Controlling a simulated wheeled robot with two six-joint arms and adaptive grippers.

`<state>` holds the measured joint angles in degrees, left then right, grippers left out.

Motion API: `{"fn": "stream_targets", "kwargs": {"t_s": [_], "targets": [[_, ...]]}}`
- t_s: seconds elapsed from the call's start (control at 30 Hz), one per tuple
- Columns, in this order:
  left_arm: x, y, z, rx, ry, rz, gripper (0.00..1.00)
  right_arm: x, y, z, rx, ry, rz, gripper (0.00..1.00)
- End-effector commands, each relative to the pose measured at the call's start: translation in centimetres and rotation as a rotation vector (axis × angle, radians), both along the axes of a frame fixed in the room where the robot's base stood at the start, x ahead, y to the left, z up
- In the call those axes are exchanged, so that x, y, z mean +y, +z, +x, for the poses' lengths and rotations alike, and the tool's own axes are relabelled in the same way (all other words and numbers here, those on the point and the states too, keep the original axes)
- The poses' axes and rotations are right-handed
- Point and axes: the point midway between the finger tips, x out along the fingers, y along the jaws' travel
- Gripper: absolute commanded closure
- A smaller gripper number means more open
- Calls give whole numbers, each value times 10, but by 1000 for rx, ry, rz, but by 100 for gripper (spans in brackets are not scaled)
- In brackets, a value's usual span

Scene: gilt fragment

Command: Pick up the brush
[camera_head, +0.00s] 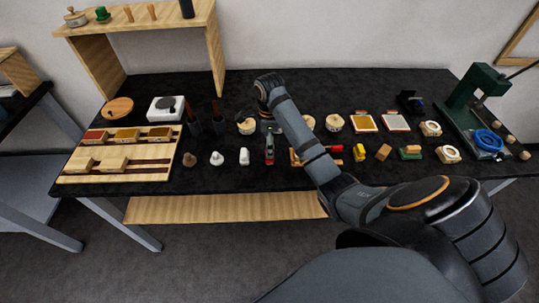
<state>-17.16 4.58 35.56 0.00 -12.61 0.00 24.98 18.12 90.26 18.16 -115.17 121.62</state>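I cannot clearly single out a brush at this size. Two dark cups stand left of centre on the black table, a left cup (193,126) and a right cup (219,124), with dark upright items in them that could be brushes. A small green and yellow block-like item (410,152) lies in the front row at the right. My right arm reaches in from the lower right over the table. My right gripper (268,125) seems to point down below the wrist, near a round pale item (246,126); its fingers are too small and hidden to read. My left gripper is out of view.
The black table (330,85) holds rows of small items. A wooden tray (118,160) lies at the left, with a white device (166,108) behind it. A wooden shelf (215,55) stands at the back left, a green press (475,95) at the right.

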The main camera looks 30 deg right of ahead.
Motion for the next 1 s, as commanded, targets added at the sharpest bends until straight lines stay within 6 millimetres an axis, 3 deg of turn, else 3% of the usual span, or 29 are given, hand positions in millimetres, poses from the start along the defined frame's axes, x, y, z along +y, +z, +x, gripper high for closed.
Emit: {"fn": "stream_targets", "kwargs": {"t_s": [0.03,0.07,0.1,0.23,0.53,0.93,1.0], "targets": [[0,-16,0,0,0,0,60,0,-17,0,1,0,0,23],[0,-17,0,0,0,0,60,0,-20,-1,2,0,0,23],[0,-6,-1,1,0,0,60,0,-20,-2,5,-1,1,23],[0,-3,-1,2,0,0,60,0,-40,-1,3,-1,2,23],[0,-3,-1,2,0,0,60,0,-47,-1,1,-1,1,24],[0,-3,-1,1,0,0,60,-1,-46,-1,1,-1,1,78],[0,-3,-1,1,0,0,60,-1,-46,-1,1,-1,1,81]]}}
